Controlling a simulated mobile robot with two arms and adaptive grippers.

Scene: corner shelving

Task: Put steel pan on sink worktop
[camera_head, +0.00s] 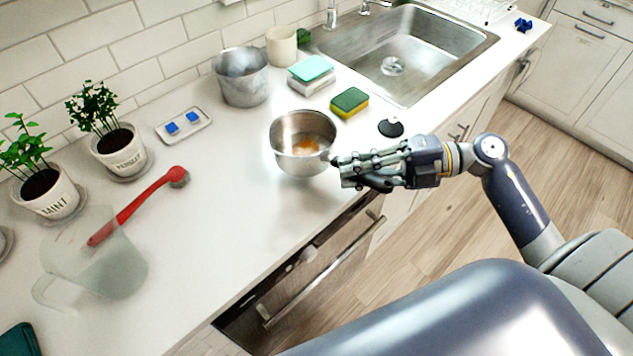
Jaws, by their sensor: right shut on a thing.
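A round steel pan (285,155) with an orange-brown patch inside is over the sink worktop (215,225), near its front edge. It looks upright; I cannot tell whether its base touches the worktop. My right gripper (341,171) reaches in from the right and is shut on the pan at its right side. The fingers hide the part of the pan they grip. A taller, dull steel pot (243,84) stands behind, near the tiled wall. My left gripper is not in view.
A sponge (349,103), a black round item (391,128) and the sink (420,50) are beside the pan. A red brush (135,207), a clear jug (100,270) and potted herbs (120,152) stand left. The worktop between brush and pan is clear.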

